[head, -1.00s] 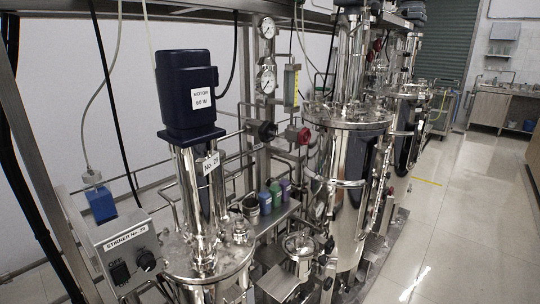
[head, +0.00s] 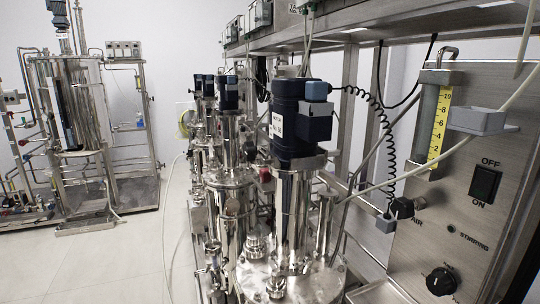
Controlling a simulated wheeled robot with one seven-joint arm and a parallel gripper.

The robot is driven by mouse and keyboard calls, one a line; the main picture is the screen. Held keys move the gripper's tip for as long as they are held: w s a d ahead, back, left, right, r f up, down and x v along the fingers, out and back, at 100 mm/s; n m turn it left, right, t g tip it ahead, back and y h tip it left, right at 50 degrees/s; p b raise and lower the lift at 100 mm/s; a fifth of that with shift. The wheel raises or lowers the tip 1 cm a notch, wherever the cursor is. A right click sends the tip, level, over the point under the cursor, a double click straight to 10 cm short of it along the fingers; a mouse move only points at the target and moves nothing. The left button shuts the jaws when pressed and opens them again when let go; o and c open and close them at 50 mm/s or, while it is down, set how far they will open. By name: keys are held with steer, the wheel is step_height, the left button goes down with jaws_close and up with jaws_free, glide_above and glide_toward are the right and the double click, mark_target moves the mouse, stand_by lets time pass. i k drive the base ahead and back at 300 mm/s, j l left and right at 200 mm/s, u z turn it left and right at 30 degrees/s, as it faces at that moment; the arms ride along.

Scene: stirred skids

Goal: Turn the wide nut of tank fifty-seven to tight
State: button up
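A steel tank (head: 318,284) stands in the near middle of the head view, with a dark blue motor (head: 291,128) on a steel column above its lid. Knurled steel fittings (head: 276,287) sit on the lid's front left. I cannot tell which of them is a wide nut, or how tight any is. No number fifty-seven is readable; the small label on the motor is too small to read. More steel tanks (head: 228,180) with blue motors stand in a row behind, partly hidden. My gripper is not in view.
A steel panel (head: 455,235) at right carries an OFF/ON switch (head: 485,184), a black knob (head: 441,281) and a yellow-scaled flow gauge (head: 437,122). Hoses and a coiled black cable (head: 388,150) cross near the tank. Another skid (head: 75,110) stands far left; white floor (head: 135,255) lies clear between.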

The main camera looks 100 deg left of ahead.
mark_target(211, 167)
steer(key=u, duration=3.15)
steer(key=i+j, duration=0.35)
steer(key=i+j+z, duration=0.1)
steer(key=i+j, duration=0.25)
steer(key=i+j+z, duration=0.1)
steer(key=i+j, duration=0.25)
steer(key=j, duration=0.2)
steer(key=i+j, duration=0.3)
steer(key=j, duration=0.15)
steer(key=i+j+z, duration=0.1)
steer(key=i+j, duration=0.55)
steer(key=j, duration=0.3)
steer(key=i, duration=0.45)
steer(key=z, duration=0.05)
